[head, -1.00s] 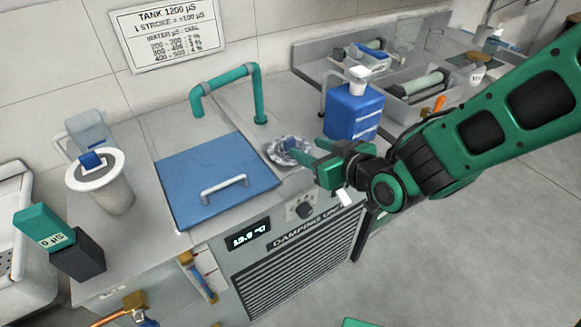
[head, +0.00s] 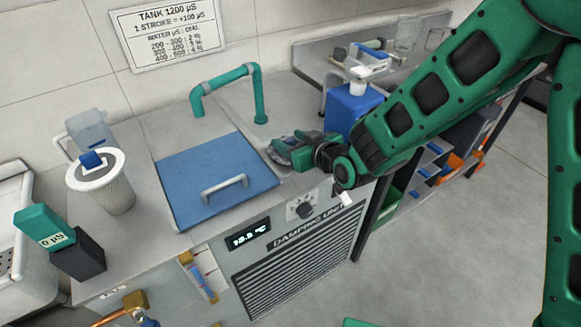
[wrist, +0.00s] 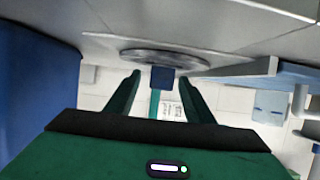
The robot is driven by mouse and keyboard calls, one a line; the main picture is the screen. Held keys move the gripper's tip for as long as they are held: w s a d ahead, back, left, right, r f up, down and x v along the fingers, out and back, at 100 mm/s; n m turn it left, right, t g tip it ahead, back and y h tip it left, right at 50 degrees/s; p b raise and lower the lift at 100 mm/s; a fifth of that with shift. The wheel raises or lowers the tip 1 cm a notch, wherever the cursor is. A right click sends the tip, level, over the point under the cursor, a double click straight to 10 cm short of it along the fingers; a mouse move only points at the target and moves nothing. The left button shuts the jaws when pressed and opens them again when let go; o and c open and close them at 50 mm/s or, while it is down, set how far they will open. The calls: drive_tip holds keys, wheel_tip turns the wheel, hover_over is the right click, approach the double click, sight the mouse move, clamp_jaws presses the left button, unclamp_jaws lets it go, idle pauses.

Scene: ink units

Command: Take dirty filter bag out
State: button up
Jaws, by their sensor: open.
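The dirty filter bag sits in the round opening on the unit's top; in the wrist view I see its grey rim (wrist: 160,57) and its blue tab (wrist: 163,78). In the head view my gripper (head: 283,149) is over the opening and hides most of the bag and tab. In the wrist view my gripper (wrist: 160,98) is open, its two fingers on either side of the blue tab, with a gap visible to each. A pale filter bag (head: 115,192) with a white rim and blue tab stands on the left of the counter.
A green tap (head: 228,78) rises behind the lid. A teal meter (head: 45,228) stands in a dark holder at left.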

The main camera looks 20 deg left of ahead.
drive_tip(key=shift+w+a, duration=0.1)
clamp_jaws()
drive_tip(key=shift+r, duration=0.15)
